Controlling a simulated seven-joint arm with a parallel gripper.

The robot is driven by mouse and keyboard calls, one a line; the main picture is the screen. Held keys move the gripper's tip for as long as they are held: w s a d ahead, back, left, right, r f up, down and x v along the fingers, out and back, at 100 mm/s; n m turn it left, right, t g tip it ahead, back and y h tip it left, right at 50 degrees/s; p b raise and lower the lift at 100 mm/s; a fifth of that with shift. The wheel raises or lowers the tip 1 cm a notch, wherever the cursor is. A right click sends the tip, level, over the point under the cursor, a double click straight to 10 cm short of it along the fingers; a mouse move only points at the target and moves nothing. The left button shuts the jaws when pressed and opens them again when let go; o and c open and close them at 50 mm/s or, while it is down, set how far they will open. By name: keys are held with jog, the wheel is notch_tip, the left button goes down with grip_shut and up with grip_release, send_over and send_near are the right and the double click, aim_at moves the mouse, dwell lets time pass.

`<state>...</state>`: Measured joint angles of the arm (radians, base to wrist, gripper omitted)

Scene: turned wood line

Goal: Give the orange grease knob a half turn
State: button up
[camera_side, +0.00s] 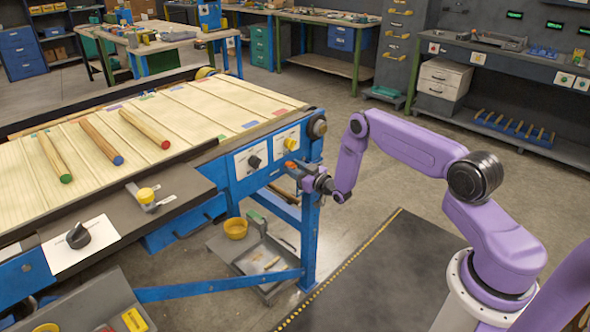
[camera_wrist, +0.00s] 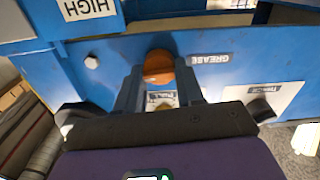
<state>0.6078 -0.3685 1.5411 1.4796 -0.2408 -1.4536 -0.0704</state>
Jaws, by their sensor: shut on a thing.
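The orange grease knob (camera_wrist: 159,66) sits on the blue panel in the wrist view, beside a label (camera_wrist: 211,59) reading GREASE, upside down. My gripper (camera_wrist: 159,82) has one grey finger on each side of the knob and is shut on it. In the side view my gripper (camera_side: 297,173) reaches the blue end of the line table from the right. The knob is mostly hidden there by my fingers, so its turn angle cannot be read.
Several wooden rods lie on the slatted table (camera_side: 190,115). A yellow bowl (camera_side: 236,228) and a grey tray (camera_side: 262,262) are below.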

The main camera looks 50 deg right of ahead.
jog(key=shift+m, duration=0.5)
jog(key=o, duration=1)
jog(key=shift+o, duration=0.2)
jog(key=shift+s, duration=0.1)
jog(key=s, duration=1.7)
jog(key=shift+s, duration=0.15)
